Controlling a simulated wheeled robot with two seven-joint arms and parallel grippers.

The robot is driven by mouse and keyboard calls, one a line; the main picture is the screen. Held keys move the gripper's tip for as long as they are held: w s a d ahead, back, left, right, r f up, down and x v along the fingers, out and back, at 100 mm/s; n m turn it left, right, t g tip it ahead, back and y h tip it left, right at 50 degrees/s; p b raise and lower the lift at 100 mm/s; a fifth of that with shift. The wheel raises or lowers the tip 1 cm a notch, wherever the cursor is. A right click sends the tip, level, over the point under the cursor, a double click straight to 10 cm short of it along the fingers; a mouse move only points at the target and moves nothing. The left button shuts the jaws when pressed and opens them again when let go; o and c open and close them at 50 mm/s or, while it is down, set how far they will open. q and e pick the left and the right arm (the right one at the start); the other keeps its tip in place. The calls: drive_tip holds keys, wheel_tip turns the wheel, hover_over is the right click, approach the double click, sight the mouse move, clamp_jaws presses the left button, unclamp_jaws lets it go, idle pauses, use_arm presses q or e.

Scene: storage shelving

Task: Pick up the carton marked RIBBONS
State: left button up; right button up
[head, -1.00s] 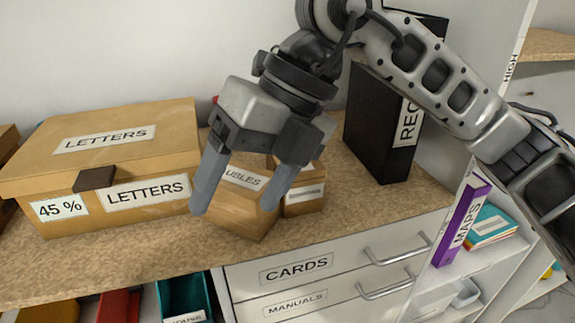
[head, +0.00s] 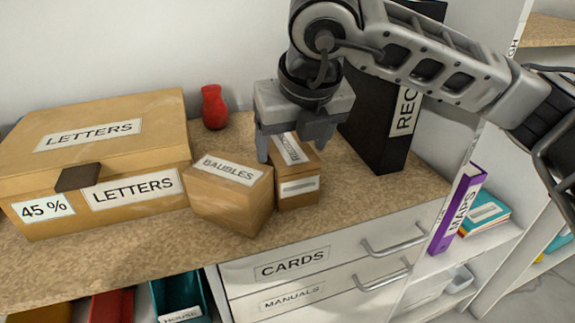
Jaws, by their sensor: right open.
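A small brown carton (head: 298,193) stands on the cork-coloured top, with a white label on its upper face that seems to read RIBBONS, partly covered by my gripper. A second white strip is on its front. My right gripper (head: 292,150) is open and empty, pointing down over the carton's back part, one finger at its left and one at its right. I cannot tell whether the fingers touch it. My left gripper is not in view.
The BAUBLES carton (head: 232,193) stands close at the left, by the big LETTERS box (head: 95,160). A red vase (head: 214,107) is behind. A black binder (head: 380,135) stands at the right. Drawers (head: 325,262) are below; the top's front right is clear.

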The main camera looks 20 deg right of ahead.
sight(290, 150)
drive_tip(key=x, duration=0.2)
drive_tip(key=p+x, duration=0.1)
drive_tip(key=x, duration=0.1)
drive_tip(key=shift+w, duration=0.35)
drive_tip(key=shift+w+f, duration=0.2)
drive_tip(key=shift+f, duration=0.3)
drive_tip(key=shift+f+b, duration=0.1)
drive_tip(key=shift+b, duration=0.2)
drive_tip(key=shift+f+b, duration=0.1)
drive_tip(key=shift+b, duration=0.3)
drive_tip(key=c, duration=0.8)
